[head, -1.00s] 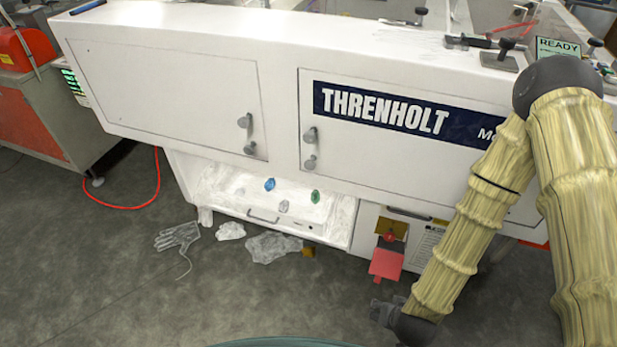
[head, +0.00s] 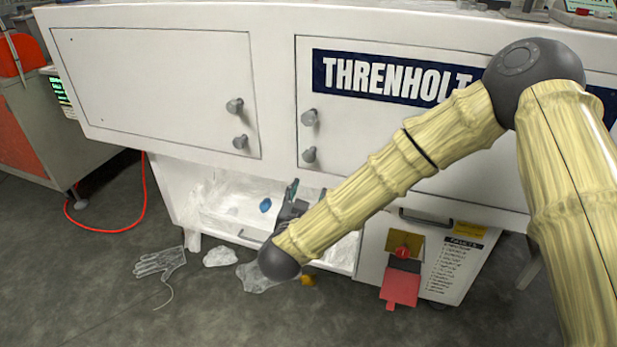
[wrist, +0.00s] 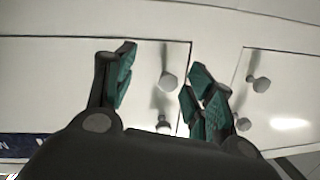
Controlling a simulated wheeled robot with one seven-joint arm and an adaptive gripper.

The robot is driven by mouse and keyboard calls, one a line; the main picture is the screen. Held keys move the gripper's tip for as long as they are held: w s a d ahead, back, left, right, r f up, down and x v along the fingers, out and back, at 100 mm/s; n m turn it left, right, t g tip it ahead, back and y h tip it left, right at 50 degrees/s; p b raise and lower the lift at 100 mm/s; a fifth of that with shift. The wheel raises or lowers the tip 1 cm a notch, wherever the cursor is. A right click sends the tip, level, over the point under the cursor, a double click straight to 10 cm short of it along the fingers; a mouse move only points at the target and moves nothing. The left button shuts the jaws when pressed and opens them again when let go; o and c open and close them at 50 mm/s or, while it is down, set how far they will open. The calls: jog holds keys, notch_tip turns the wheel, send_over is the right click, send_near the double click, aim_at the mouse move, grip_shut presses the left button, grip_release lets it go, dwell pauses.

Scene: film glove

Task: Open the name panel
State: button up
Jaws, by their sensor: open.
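The name panel (head: 365,125) is a white door with a dark blue THRENHOLT label (head: 385,80). It is closed, and my arm covers part of it. Two grey knobs, upper (head: 309,117) and lower (head: 309,155), stand at its left edge. In the wrist view the panel (wrist: 60,85) is on the left, and its knobs (wrist: 168,82) appear between my spread fingers. My gripper (wrist: 165,75) is open and empty. In the head view my gripper (head: 291,195) is partly hidden by my arm, below the knobs. I see no contact with them.
A second closed white door (head: 150,90) with two knobs is to the left. Below is an open white tray (head: 225,222) with a blue piece (head: 265,205). A clear glove (head: 160,262) and film scraps lie on the floor. A red flap (head: 400,287) hangs at lower right.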

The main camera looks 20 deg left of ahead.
aim_at(308, 159)
jog(key=a+r+m+t+h+b, duration=0.1)
jog(key=a+r+m+h+b, duration=0.1)
jog(key=a+r+b, duration=0.15)
jog(key=w, duration=0.3)
jog(key=w+b, duration=0.1)
jog(key=w, duration=0.6)
jog(key=shift+w+d+r, duration=0.3)
grip_shut()
